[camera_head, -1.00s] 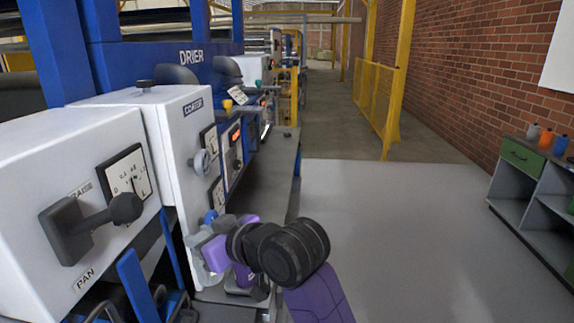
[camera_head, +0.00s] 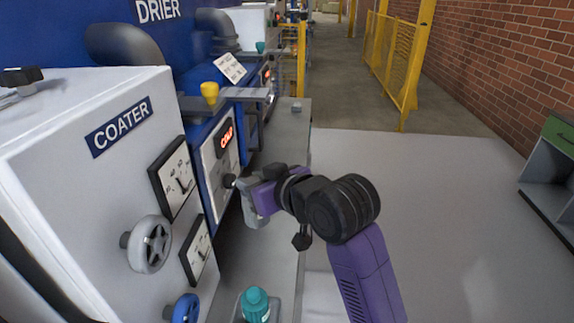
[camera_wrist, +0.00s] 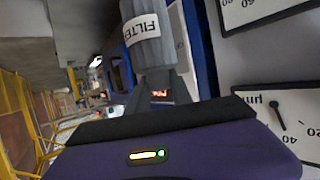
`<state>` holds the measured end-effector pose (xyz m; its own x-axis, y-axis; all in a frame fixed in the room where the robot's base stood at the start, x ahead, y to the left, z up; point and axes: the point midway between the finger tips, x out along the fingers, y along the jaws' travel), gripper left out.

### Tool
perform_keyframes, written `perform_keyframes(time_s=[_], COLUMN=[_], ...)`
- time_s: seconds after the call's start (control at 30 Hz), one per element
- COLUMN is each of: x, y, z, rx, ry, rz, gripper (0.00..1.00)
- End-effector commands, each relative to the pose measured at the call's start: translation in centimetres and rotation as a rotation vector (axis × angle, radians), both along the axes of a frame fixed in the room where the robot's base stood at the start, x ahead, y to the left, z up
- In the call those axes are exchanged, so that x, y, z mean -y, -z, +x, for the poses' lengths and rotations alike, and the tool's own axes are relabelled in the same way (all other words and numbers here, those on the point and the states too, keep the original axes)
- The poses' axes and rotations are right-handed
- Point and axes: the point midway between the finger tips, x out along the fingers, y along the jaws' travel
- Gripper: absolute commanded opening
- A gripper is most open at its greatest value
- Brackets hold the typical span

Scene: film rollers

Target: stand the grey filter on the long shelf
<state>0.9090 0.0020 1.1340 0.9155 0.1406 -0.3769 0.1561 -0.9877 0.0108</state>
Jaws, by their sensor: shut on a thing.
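The grey filter (camera_wrist: 152,50) fills the upper middle of the wrist view, its white label reading FILTER, with the far end cut off by the frame. My gripper (camera_wrist: 155,90) is shut on it. In the head view my gripper (camera_head: 246,190) is in front of the blue drier panel with the red COLD display, and part of the grey filter (camera_head: 255,214) shows below the purple hand. The long shelf (camera_head: 275,262) is the grey ledge running along the machines. The filter appears above it, apart from its surface; the exact gap is unclear.
A small grey object (camera_head: 296,107) lies at the far end. The coater (camera_head: 110,170), with gauges and handwheels, borders the shelf on the left. Shelf between is bare.

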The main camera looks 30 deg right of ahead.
Motion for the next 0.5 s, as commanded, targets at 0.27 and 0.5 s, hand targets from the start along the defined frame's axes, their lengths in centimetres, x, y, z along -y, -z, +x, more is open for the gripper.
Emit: perform_keyframes(time_s=[0.27,0.5], x=[0.1,0.1], y=[5.0,10.8], z=[-0.1,-0.1], rx=[-0.009,-0.009], ry=[0.009,0.008], rz=[0.012,0.011], gripper=[0.00,0.00])
